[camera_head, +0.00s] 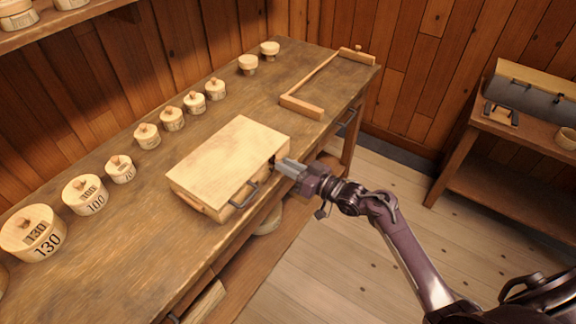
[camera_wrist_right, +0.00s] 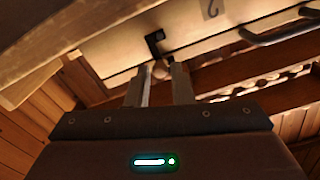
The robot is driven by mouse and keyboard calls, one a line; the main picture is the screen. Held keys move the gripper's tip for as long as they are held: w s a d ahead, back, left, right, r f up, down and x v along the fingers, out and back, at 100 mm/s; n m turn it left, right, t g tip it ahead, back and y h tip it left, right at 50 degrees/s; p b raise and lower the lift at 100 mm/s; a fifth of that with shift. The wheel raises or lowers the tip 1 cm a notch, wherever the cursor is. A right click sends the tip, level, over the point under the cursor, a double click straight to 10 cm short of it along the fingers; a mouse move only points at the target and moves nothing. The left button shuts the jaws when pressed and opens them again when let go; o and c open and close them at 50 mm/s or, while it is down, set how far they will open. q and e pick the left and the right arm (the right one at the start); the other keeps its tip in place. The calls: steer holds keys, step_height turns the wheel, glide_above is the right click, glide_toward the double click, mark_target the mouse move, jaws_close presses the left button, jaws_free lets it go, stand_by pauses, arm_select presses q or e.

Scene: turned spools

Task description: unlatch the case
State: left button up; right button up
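The case (camera_head: 228,160) is a pale wooden box lying shut on the workbench, with a dark handle (camera_head: 245,194) on its front side. It also shows in the wrist view (camera_wrist_right: 120,50), where a black latch (camera_wrist_right: 154,42) sits on its side, with a small round knob (camera_wrist_right: 160,70) just below. My right gripper (camera_head: 283,166) is at the right end of the case's front, by the latch. In the wrist view its two fingers (camera_wrist_right: 160,80) stand apart, one on each side of the knob; I cannot tell whether they touch it. My left gripper is not in view.
Several numbered round wooden boxes (camera_head: 85,194) line the back of the workbench (camera_head: 110,255). A wooden frame (camera_head: 302,106) lies at its far end. A second table (camera_head: 530,127) stands at the right. The bench left of the case is clear.

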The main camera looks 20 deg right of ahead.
jaws_close()
steer(key=shift+w+d+f+m+p, duration=0.25)
steer(key=shift+f+m+p, duration=0.25)
steer(key=shift+m, duration=1.4)
steer(key=shift+w+d+f+m+p, duration=0.15)
steer(key=shift+d+f+m+p, duration=0.35)
steer(key=shift+m, duration=1.4)
steer(key=shift+w+d+f+m+p, duration=0.2)
steer(key=shift+m+p, duration=0.5)
steer(key=shift+m, duration=1.2)
steer(key=shift+a, duration=0.15)
